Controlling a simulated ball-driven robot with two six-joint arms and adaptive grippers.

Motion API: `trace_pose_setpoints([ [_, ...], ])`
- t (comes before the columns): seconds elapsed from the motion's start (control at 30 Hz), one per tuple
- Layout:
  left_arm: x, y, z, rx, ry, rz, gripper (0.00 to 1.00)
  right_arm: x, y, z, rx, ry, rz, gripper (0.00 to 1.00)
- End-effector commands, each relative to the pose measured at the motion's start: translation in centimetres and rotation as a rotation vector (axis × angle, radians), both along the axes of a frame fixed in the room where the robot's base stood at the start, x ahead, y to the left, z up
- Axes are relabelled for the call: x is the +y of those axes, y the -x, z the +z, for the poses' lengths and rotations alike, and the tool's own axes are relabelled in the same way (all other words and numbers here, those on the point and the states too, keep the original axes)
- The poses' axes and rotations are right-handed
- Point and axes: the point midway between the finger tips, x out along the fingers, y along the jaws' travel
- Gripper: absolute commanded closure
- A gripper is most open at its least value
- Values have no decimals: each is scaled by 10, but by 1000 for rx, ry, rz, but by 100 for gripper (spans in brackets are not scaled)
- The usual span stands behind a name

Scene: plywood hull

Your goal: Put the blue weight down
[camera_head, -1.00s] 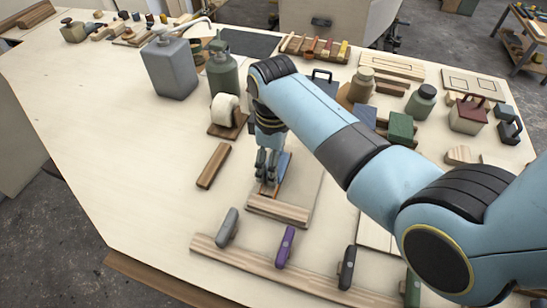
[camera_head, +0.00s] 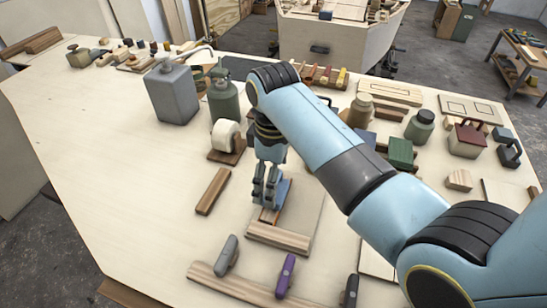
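My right gripper (camera_head: 265,198) points straight down over the tray-like wooden board (camera_head: 278,237) in the middle of the bench. A blue piece (camera_head: 284,190) shows at its fingers, just above or on the board's inner face. I take it for the blue weight, but the fingers hide much of it. I cannot tell whether they are clamped on it or whether it touches the board. A dark blue-grey block with a handle (camera_head: 508,153) stands far off at the right edge. My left gripper is not in view.
A wooden strip (camera_head: 213,191) and a tape roll on a stand (camera_head: 225,136) are left of the gripper. A rail with grey, purple (camera_head: 286,272) and dark handles lies in front. The bench's left side is clear.

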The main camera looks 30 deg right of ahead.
Motion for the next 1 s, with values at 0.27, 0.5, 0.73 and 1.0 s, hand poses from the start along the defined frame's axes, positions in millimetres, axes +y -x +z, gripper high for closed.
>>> trace_pose_setpoints([
  [0.27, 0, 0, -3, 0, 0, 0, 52, 0, -1, 61, -3, -1, 1, 7],
  [0.5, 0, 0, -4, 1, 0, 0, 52, 1, 0, 83, 0, -1, 1, 7],
  [0.73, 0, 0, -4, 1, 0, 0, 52, 1, 0, 84, 1, -1, 1, 7],
  [1.0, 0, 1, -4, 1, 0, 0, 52, 0, 0, 84, 1, -1, 1, 7],
])
